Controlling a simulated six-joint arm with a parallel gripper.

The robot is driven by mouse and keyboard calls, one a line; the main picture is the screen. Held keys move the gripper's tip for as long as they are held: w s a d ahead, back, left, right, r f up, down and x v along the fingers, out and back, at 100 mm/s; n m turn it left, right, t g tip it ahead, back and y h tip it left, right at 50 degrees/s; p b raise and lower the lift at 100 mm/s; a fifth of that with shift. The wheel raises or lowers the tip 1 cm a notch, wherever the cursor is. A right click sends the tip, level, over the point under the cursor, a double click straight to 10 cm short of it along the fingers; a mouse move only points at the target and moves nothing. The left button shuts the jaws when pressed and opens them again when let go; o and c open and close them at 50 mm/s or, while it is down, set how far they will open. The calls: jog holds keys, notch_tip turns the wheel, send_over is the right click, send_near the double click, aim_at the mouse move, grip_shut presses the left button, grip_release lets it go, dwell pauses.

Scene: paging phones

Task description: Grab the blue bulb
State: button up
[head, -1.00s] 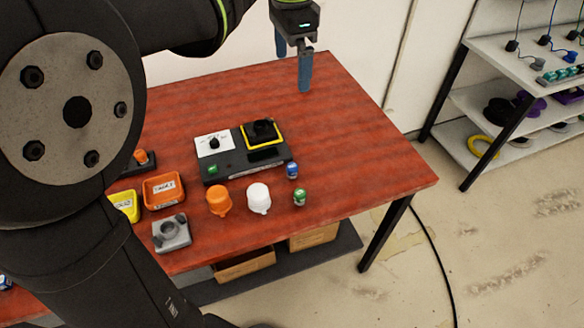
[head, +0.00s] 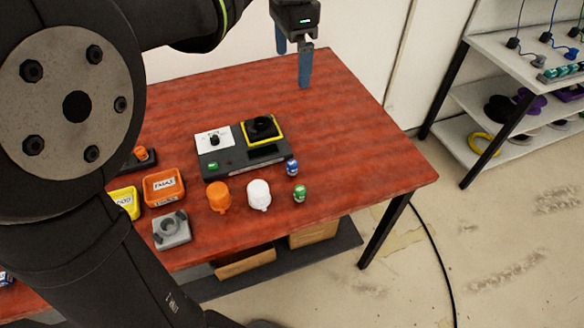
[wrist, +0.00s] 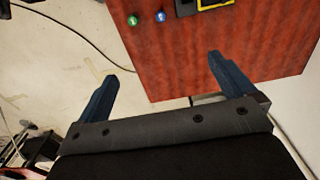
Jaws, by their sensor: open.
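The blue bulb (head: 292,167) is a small blue piece with a pale band, standing on the red table beside the right end of the dark device. It also shows near the top of the wrist view (wrist: 160,17). My gripper (head: 292,71) is open and empty, raised near the back edge of the table and apart from the bulb. In the wrist view its two blue fingers (wrist: 162,67) are spread wide, with nothing between them.
A similar green bulb (head: 299,193) stands just in front of the blue one. White (head: 259,194) and orange (head: 219,196) caps, a dark device (head: 222,165), an orange bin (head: 164,188) and a grey fixture (head: 171,229) are to the left. The table's right side is clear.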

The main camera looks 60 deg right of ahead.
jog(key=c, duration=0.9)
jog(key=n, duration=1)
send_near(293, 163)
jog(key=f, duration=0.3)
jog(key=shift+w+f, duration=0.25)
jog(key=shift+f, duration=0.15)
jog(key=shift+s+f, duration=0.2)
jog(key=shift+f, duration=2.5)
